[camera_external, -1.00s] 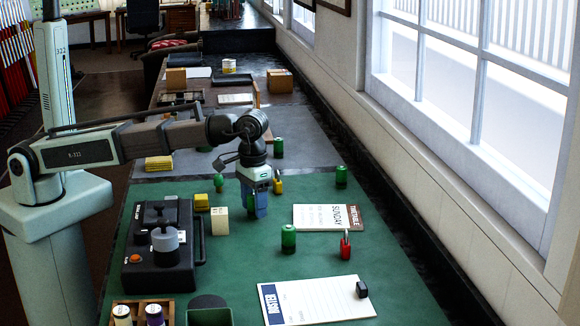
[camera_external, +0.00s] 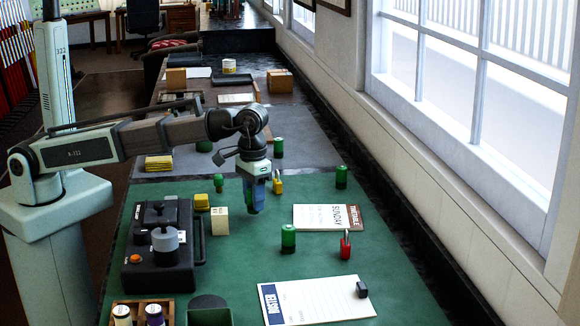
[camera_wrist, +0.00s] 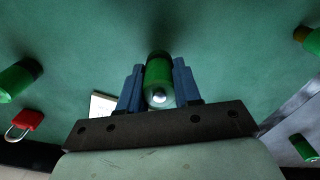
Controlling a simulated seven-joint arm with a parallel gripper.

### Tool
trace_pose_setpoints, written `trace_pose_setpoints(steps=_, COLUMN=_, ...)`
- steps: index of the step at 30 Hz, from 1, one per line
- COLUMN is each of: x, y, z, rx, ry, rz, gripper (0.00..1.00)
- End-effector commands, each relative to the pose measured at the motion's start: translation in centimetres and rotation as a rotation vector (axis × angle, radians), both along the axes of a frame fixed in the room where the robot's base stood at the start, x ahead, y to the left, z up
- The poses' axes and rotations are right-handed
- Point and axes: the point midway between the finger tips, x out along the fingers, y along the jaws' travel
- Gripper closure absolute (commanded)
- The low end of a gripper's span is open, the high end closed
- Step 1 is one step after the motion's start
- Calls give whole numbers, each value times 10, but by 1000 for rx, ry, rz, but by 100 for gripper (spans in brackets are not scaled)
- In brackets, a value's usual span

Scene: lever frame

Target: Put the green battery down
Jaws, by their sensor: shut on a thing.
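My gripper (camera_external: 254,206) has blue fingers pointing down over the green mat. It is shut on a green battery (camera_wrist: 158,75). In the wrist view the battery stands between the two blue fingers (camera_wrist: 157,90), its silver end facing the camera. In the external view the fingers mostly hide this battery. I cannot tell whether its lower end touches the mat. Other green batteries stand apart: one (camera_external: 288,238) in front to the right, one (camera_external: 341,177) farther right, and one (camera_external: 278,147) behind.
A red padlock (camera_external: 346,252) stands near the front-right battery, a yellow padlock (camera_external: 277,185) just behind my gripper. A timetable card (camera_external: 318,217) lies right, a notepad (camera_external: 310,302) in front. A black device (camera_external: 158,265) with a handle stands left.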

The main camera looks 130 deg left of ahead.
Motion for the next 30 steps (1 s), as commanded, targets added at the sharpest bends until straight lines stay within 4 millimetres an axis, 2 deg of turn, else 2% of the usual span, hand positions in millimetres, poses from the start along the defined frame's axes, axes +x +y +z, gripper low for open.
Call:
trace_pose_setpoints(steps=9, x=1, y=0, z=53, rx=1, ry=-1, rz=0, gripper=99)
trace_pose_setpoints(steps=15, x=1, y=0, z=76, rx=0, ry=0, rz=0, gripper=99)
trace_pose_setpoints(steps=25, x=-1, y=3, z=86, rx=0, ry=0, rz=5, gripper=99)
trace_pose_setpoints(steps=30, x=-12, y=27, z=86, rx=0, ry=0, rz=43, gripper=99)
